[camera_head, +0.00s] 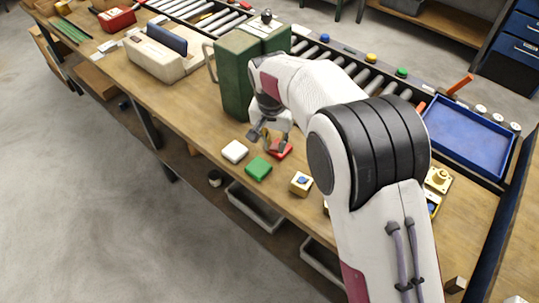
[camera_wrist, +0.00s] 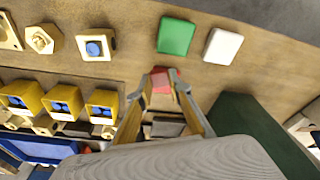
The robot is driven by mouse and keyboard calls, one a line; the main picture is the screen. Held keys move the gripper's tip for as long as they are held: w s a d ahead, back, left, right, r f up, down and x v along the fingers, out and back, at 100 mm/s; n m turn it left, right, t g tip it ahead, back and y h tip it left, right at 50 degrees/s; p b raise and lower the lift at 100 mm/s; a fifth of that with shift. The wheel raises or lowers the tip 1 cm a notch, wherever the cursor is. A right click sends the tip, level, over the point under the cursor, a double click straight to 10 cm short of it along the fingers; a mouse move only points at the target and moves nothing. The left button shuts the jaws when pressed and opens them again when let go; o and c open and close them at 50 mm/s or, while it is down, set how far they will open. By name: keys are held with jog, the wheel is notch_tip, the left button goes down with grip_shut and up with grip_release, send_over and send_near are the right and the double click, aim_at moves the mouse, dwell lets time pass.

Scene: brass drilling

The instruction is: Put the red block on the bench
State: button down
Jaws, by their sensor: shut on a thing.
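The red block (camera_head: 283,149) is at my gripper (camera_head: 268,141), low over the wooden bench (camera_head: 195,115). In the wrist view the red block (camera_wrist: 160,80) sits between the two fingertips of my gripper (camera_wrist: 159,86), which is shut on it. The fingers hide part of the block. I cannot tell whether its underside touches the bench.
A green block (camera_head: 258,169) and a white block (camera_head: 234,151) lie in front of my gripper. A yellow part with a blue top (camera_head: 301,183) is to the right. A tall green can (camera_head: 236,75) stands close behind. A blue tray (camera_head: 468,140) is farther right.

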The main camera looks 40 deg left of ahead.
aim_at(274, 152)
jog(key=shift+f, duration=1.25)
jog(key=shift+f, duration=1.85)
jog(key=shift+s+d+f, duration=0.15)
jog(key=shift+f, duration=0.2)
jog(key=c, duration=2.1)
grip_release()
jog(key=shift+c, duration=0.2)
jog(key=shift+r, duration=0.25)
jog(key=shift+r, duration=0.25)
jog(key=shift+s+r, duration=0.2)
jog(key=shift+r, duration=1.55)
jog(key=shift+s+r, duration=0.2)
jog(key=shift+r, duration=1.5)
jog(key=shift+d, duration=0.1)
